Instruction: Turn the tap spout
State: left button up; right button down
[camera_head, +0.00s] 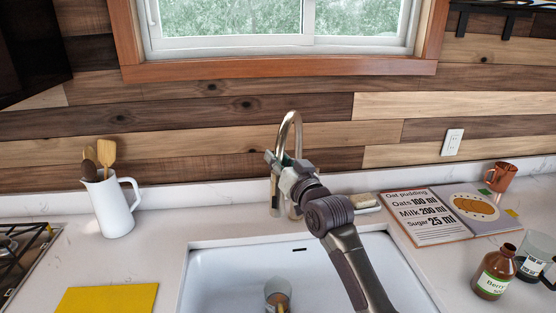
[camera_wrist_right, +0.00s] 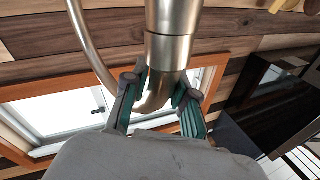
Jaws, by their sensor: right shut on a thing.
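The tap is a tall brushed-metal tap with a curved spout (camera_head: 290,122), standing behind the white sink. My right gripper (camera_head: 278,163) is at the tap, its arm reaching up over the sink from the lower right. In the right wrist view the tap's metal body (camera_wrist_right: 172,35) comes down between the two green-lined fingers of my right gripper (camera_wrist_right: 160,95). The fingers are shut on a metal part of the tap, on either side of it. In the head view my gripper hides the lower part of the tap. My left gripper is not in view.
The white sink (camera_head: 215,270) holds a cup (camera_head: 278,291). A white jug with utensils (camera_head: 112,205) and a yellow cloth (camera_head: 108,299) are at left. An open recipe book (camera_head: 425,225), brown bottle (camera_head: 494,272), glass jar (camera_head: 535,256) and copper mug (camera_head: 502,176) are at right.

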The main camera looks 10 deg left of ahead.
jog(key=shift+a+r, duration=0.1)
jog(key=shift+r, duration=0.05)
jog(key=c, duration=0.9)
grip_release()
jog(key=shift+s, duration=0.1)
jog(key=shift+c, duration=0.2)
jog(key=v, duration=1.2)
